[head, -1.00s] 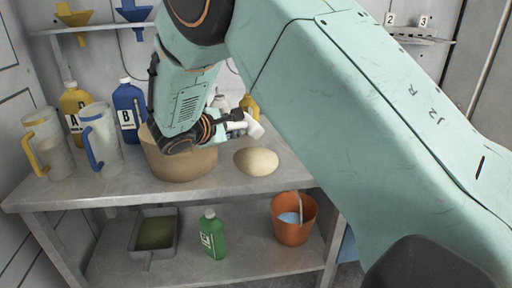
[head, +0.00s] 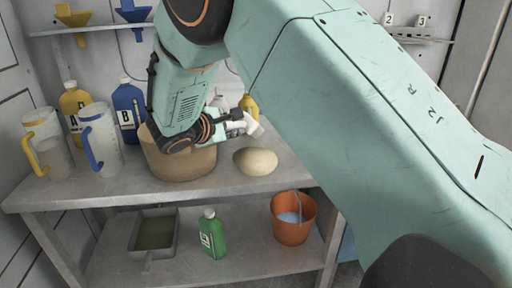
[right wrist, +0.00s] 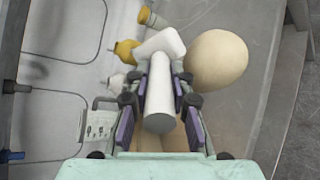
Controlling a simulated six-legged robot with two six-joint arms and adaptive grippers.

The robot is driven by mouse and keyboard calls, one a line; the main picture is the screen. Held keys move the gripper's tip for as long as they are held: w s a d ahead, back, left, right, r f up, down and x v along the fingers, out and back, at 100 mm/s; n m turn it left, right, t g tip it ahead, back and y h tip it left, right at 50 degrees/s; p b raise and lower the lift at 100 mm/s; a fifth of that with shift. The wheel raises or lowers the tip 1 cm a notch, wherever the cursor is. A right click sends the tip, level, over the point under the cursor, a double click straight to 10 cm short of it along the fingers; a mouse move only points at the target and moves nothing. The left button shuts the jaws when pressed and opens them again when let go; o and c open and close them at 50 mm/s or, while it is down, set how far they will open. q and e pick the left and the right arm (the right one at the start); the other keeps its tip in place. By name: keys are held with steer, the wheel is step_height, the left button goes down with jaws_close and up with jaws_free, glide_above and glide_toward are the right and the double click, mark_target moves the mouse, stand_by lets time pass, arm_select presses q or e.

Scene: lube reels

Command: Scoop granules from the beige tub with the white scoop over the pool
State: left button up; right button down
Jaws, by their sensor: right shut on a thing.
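The beige tub (head: 178,165) stands on the bench in the head view, partly hidden behind my right arm. My right gripper (head: 226,124) is over the tub's right side. It is shut on the white scoop (head: 248,126), which points to the right. In the right wrist view the scoop (right wrist: 158,105) lies between the gripper's purple fingers (right wrist: 160,88). A cream, rounded patch (head: 255,162), likely the pool, lies on the bench right of the tub and also shows in the right wrist view (right wrist: 216,60). The scoop is apart from it. The tub's inside is hidden. My left gripper is out of view.
Two clear jugs (head: 98,145) and bottles A (head: 74,108) and B (head: 128,108) stand left of the tub. Yellow bottles stand behind the scoop. The lower shelf holds a grey tray (head: 154,232), a green bottle (head: 212,236) and an orange bucket (head: 292,222).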

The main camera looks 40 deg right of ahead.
mark_target(250, 118)
steer(key=shift+a, duration=0.15)
steer(key=shift+d+r, duration=0.15)
steer(key=shift+d, duration=0.1)
steer(key=shift+d+r+m+y+p, duration=0.25)
steer(key=shift+d+r+y, duration=0.1)
steer(key=shift+d, duration=0.1)
steer(key=shift+d+r+m+y+p, duration=0.15)
steer(key=shift+d+r+y+p, duration=0.1)
steer(key=shift+d+y, duration=0.15)
steer(key=shift+s+d+r+y, duration=0.15)
steer(key=shift+d+r+y, duration=0.1)
steer(key=shift+d+y, duration=0.4)
steer(key=shift+s+d+r+m+y+p, duration=0.1)
steer(key=shift+d+r+m+y+p, duration=0.2)
steer(key=shift+d+y+p, duration=0.25)
steer(key=shift+d+r+m+y+p, duration=0.3)
steer(key=shift+d+y+p, duration=0.1)
steer(key=shift+d, duration=0.2)
steer(key=s+d+r+m+t+y+p, duration=0.1)
steer(key=d+y+p, duration=0.6)
steer(key=p, duration=1)
steer(key=shift+s+d+r+m+p, duration=0.35)
steer(key=shift+s+d+r+m, duration=0.15)
steer(key=shift+d+r+m, duration=0.35)
